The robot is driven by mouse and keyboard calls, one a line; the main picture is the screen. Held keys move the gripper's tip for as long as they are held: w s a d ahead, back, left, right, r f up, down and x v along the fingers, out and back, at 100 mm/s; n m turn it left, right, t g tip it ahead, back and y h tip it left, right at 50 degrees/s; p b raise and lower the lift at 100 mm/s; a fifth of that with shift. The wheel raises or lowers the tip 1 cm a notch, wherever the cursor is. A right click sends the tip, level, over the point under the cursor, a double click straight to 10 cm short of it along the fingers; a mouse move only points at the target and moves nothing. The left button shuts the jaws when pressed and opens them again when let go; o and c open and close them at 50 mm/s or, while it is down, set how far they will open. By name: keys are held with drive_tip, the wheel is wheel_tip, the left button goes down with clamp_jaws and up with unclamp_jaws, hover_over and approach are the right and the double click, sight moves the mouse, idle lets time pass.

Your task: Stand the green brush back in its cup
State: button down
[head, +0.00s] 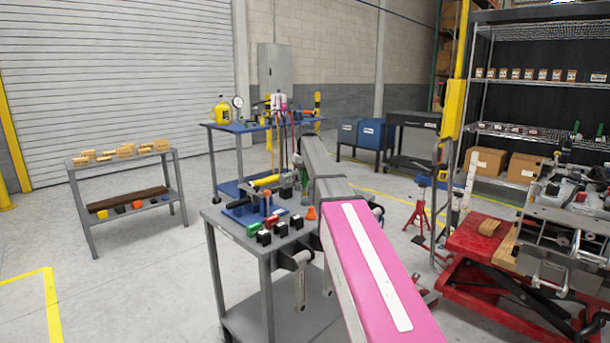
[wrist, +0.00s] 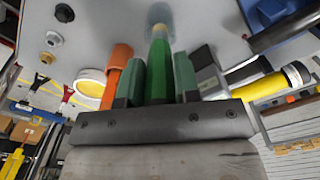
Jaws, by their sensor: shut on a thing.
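The green brush (wrist: 160,72) is in the middle of the wrist view, with a tan part at its far end. My gripper (wrist: 159,78) is shut on it, with one greenish finger on each side. A pale, see-through bluish shape (wrist: 160,14) lies just beyond the tan end. It may be the cup, but I cannot tell, nor whether the brush touches it or is inside it.
An orange object (wrist: 117,68) stands close beside the left finger. Black and yellow cylinders (wrist: 262,90) lie to the right. In the head view a grey cart (head: 237,222) carries several small coloured blocks and an orange piece (head: 311,213). A blue bench (head: 228,127) stands behind.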

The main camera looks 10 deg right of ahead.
drive_tip(key=shift+f, duration=0.2)
drive_tip(key=c, duration=0.8)
unclamp_jaws()
drive_tip(key=shift+o, duration=0.2)
drive_tip(key=shift+r, duration=0.15)
drive_tip(key=shift+r, duration=4.9)
